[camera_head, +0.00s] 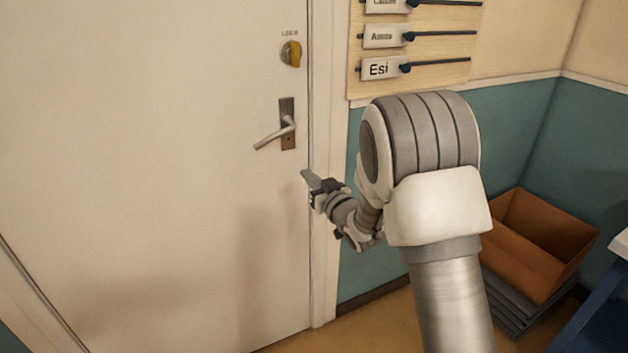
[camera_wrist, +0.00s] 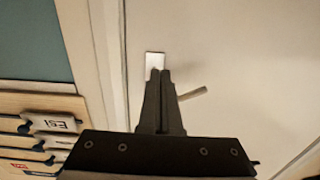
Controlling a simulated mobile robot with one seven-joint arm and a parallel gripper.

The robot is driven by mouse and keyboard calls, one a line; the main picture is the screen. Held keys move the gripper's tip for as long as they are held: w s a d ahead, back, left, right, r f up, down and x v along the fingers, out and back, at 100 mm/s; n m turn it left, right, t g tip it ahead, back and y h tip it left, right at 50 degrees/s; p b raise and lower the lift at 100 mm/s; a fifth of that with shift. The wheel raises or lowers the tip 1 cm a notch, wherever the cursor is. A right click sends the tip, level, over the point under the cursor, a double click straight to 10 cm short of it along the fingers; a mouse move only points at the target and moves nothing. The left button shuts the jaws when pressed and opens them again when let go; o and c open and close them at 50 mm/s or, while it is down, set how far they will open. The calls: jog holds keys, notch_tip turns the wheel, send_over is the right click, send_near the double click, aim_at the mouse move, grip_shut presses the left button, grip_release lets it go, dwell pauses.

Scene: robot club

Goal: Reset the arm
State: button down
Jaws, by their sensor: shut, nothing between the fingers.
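My gripper (camera_head: 308,177) is in front of the door's right edge in the head view, a little below and right of the door handle. My arm comes in from the lower right and bends toward the door. In the wrist view my gripper (camera_wrist: 159,75) has its two fingers together, with nothing between them. The white door (camera_head: 150,180) looks shut. Its metal lever handle (camera_head: 275,137) points left and slightly down. In the wrist view the handle (camera_wrist: 192,94) shows beyond the fingertips, which partly cover its plate. I see no contact between fingers and handle.
A yellow lock knob (camera_head: 291,53) sits above the handle. A wooden board (camera_head: 428,48) with name tags on rods hangs right of the door frame. An orange-brown open box (camera_head: 540,240) stands on a grey stack in the right corner. A blue piece of furniture (camera_head: 598,315) stands at lower right.

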jog(key=s+d+r+m+g+h, duration=0.1)
jog(key=s+d+r+m+h, duration=0.1)
jog(key=s+d+r+h, duration=0.45)
jog(key=s+d+r+m+g+h, duration=0.25)
jog(key=s+d, duration=0.35)
jog(key=d, duration=0.4)
jog(key=s+d+m+g+p, duration=0.1)
jog(key=s+d+g, duration=0.15)
jog(key=s, duration=1.15)
jog(key=s+d+m+g, duration=0.1)
jog(key=s+g, duration=0.2)
jog(key=s, duration=1.1)
notch_tip(320, 180, up, 15)
jog(key=p, duration=1.5)
jog(key=shift+w, duration=0.35)
jog(key=c, duration=1.6)
grip_release()
